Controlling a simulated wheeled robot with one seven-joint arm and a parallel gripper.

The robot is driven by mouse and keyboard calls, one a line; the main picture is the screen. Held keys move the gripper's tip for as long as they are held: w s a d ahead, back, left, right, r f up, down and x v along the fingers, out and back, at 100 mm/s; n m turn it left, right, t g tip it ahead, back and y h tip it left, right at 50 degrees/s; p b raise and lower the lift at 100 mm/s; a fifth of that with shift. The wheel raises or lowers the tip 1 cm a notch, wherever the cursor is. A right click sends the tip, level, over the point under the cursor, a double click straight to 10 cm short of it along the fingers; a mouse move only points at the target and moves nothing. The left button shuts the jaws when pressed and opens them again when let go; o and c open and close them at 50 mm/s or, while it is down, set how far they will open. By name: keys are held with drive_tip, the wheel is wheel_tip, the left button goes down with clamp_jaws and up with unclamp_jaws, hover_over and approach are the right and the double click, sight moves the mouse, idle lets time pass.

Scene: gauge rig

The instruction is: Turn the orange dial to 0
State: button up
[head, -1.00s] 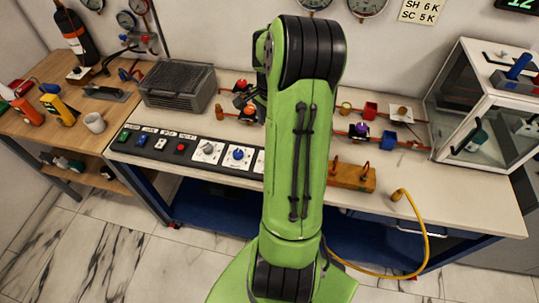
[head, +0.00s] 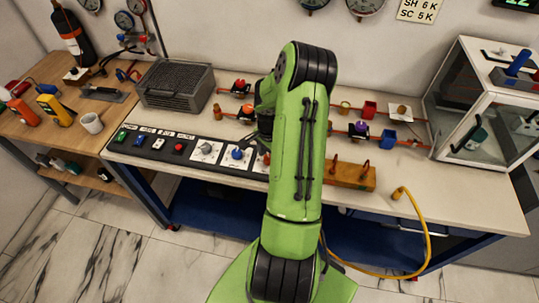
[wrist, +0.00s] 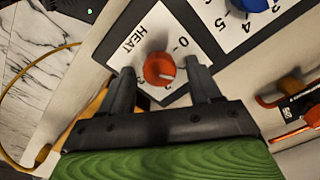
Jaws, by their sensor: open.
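The orange dial (wrist: 160,68) sits on a white plate marked HEAT, with a 0 at its upper right and other numerals partly hidden. The dial's pale pointer mark faces right and slightly down in the wrist view, off the 0. My gripper (wrist: 161,76) is open, with one finger on each side of the dial in the picture. I see no clear contact, and cannot tell how far the tips are from the panel. In the head view only a sliver of the orange dial (head: 266,158) shows beside my arm, and the gripper is mostly hidden.
A blue dial (head: 237,154) on a numbered plate lies beside it, then a grey dial (head: 206,148) and several switches along the black panel. A wooden block (head: 350,175) and a yellow cable (head: 428,235) are to the right. A glass case (head: 480,100) stands far right.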

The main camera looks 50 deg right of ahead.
drive_tip(key=shift+c, duration=0.2)
drive_tip(key=c, duration=1)
drive_tip(key=shift+n, duration=0.3)
drive_tip(key=n+b, duration=0.2)
drive_tip(key=n, duration=0.3)
drive_tip(key=shift+w, duration=0.1)
drive_tip(key=n+b, duration=0.1)
drive_tip(key=n, duration=0.5)
drive_tip(key=shift+w, duration=0.1)
drive_tip(key=shift+n, duration=0.3)
drive_tip(key=o, duration=1)
